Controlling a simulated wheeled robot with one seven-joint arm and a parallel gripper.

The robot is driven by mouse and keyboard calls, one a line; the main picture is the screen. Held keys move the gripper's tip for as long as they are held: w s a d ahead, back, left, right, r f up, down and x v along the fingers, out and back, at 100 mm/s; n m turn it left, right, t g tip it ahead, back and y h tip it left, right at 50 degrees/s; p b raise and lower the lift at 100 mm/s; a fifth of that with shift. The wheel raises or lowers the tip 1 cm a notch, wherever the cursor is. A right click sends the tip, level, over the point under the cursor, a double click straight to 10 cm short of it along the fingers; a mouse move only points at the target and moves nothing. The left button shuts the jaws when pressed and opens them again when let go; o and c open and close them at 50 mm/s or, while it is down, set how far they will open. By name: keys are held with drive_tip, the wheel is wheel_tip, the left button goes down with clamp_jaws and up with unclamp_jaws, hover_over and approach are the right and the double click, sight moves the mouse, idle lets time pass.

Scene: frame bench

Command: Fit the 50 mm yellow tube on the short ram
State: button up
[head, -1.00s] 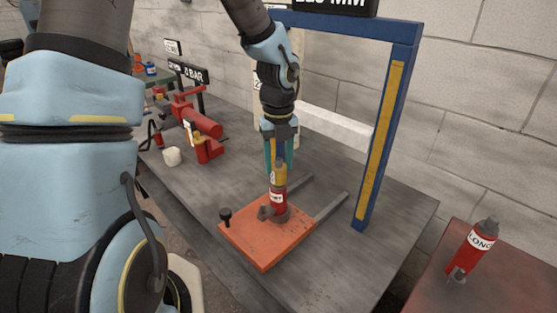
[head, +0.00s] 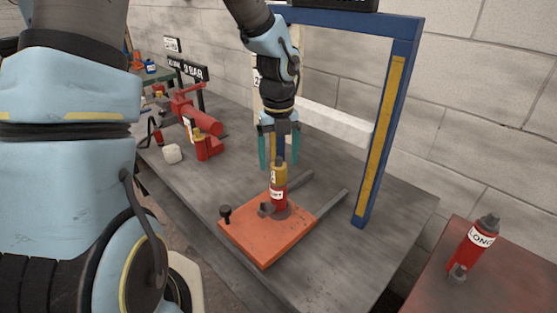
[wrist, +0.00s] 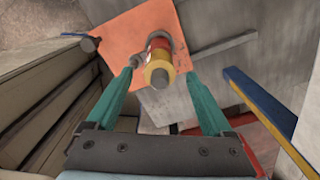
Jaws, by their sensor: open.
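The short ram (head: 278,197) is a red cylinder with a white label. It stands upright on an orange plate (head: 263,240) on the bench. The yellow tube (head: 279,173) sits upright at the top of the ram, with a dark tip showing above it. In the wrist view the yellow tube (wrist: 159,72) is seen from above around a grey tip, with the red ram partly hidden beneath. My gripper (head: 278,166) has teal fingers, open, on either side of and above the tube, apart from it. In the wrist view my gripper (wrist: 168,85) shows its fingers spread wide.
A blue frame (head: 385,130) with a yellow strip stands over the bench behind the plate. A red ram labelled LONG (head: 473,245) stands on a separate red surface at right. A red pump (head: 200,120) stands at back left. The bench's right side is clear.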

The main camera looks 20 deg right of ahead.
sight(278, 158)
wheel_tip(278, 158, up, 10)
drive_tip(key=shift+b, duration=0.35)
drive_tip(key=shift+f, duration=0.15)
drive_tip(key=s+a+f+n, duration=0.1)
drive_tip(key=a+f+n, duration=0.1)
drive_tip(key=a+n, duration=1)
drive_tip(key=s+a+f+n+t, duration=0.1)
drive_tip(key=a+f+n, duration=0.1)
drive_tip(key=a+n, duration=1)
drive_tip(key=n, duration=0.9)
drive_tip(key=shift+s+a+f+n+t, duration=0.2)
drive_tip(key=shift+s+f+n+t, duration=0.1)
drive_tip(key=shift+s+f+n, duration=0.1)
drive_tip(key=shift+o, duration=0.9)
drive_tip(key=shift+s+a+n, duration=0.1)
drive_tip(key=shift+a+n, duration=0.2)
drive_tip(key=shift+n, duration=0.3)
